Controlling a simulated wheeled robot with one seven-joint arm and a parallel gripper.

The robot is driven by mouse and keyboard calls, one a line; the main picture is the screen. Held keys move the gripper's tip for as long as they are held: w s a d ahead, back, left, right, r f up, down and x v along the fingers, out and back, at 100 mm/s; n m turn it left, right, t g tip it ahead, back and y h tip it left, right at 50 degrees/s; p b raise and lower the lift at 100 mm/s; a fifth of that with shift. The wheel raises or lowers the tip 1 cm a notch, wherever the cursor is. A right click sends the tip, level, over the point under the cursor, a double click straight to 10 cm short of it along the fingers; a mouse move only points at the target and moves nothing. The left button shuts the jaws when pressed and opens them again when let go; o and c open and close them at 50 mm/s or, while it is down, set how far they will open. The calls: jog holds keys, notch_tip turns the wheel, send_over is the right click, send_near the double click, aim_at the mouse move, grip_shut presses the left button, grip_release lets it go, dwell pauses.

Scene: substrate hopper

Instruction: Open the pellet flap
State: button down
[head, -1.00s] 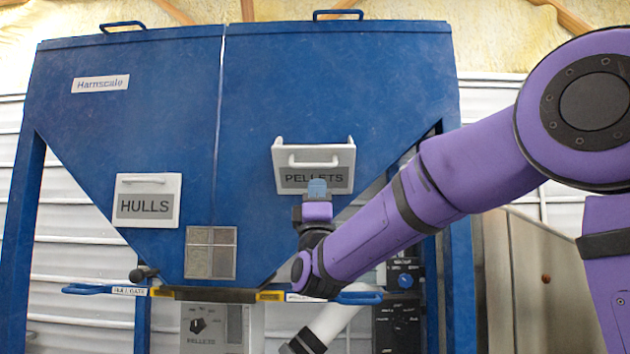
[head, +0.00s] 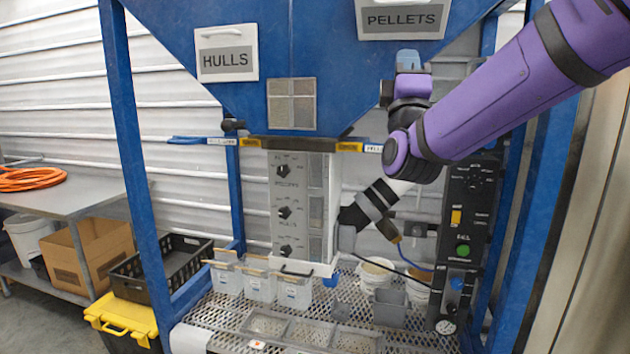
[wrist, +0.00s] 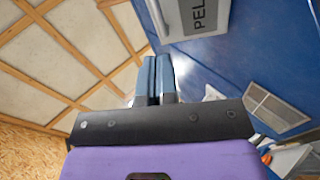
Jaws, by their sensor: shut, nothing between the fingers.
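The pellet flap (head: 403,18) is a white-framed panel with a grey PELLETS label on the hopper's blue sloped front. Its top is cut off in the head view, so its opening is out of sight there. Part of it shows in the wrist view (wrist: 193,25). My gripper (head: 408,58) points up just below the flap's lower edge, apparently apart from it. In the wrist view its blue-grey fingers (wrist: 160,75) are together, with nothing between them, left of and below the flap.
The white HULLS flap (head: 227,55) lies flat to the left. A bar with blue handles (head: 195,140) crosses below the hopper. A control box (head: 303,205), clear tubs (head: 260,282) and a mesh deck (head: 400,340) are lower down. A table (head: 65,195) stands left.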

jog(key=s+d+f+m+g+y, duration=0.3)
jog(key=s+d+f+m+g, duration=0.2)
jog(key=s+f+g, duration=0.4)
jog(key=s+d+f+m+g+y, duration=0.2)
jog(key=s+d+f+m+g, duration=0.2)
jog(key=s+f+g, duration=0.5)
jog(key=m, duration=0.2)
jog(key=shift+s+d+f+m+g+y, duration=0.15)
jog(key=shift+d+f+m+g+y, duration=0.25)
jog(key=c, duration=1.8)
grip_release()
jog(key=s+f+m+g, duration=0.1)
jog(key=s, duration=0.2)
jog(key=s+d+f+m+g, duration=0.1)
jog(key=s, duration=0.2)
jog(key=s+d+f+m+g, duration=0.1)
jog(key=s+f+g, duration=0.1)
jog(key=shift+s+f+m+h, duration=0.1)
jog(key=shift+s+m+h, duration=0.3)
jog(key=shift+c, duration=0.2)
jog(key=o, duration=0.4)
jog(key=shift+s+f, duration=0.15)
jog(key=shift+s, duration=0.25)
jog(key=m+t+y, duration=0.6)
jog(key=t+y, duration=0.7)
jog(key=t, duration=0.1)
send_near(406, 3)
jog(key=x, duration=1)
jog(key=shift+w+a, duration=0.2)
jog(key=shift+w, duration=0.1)
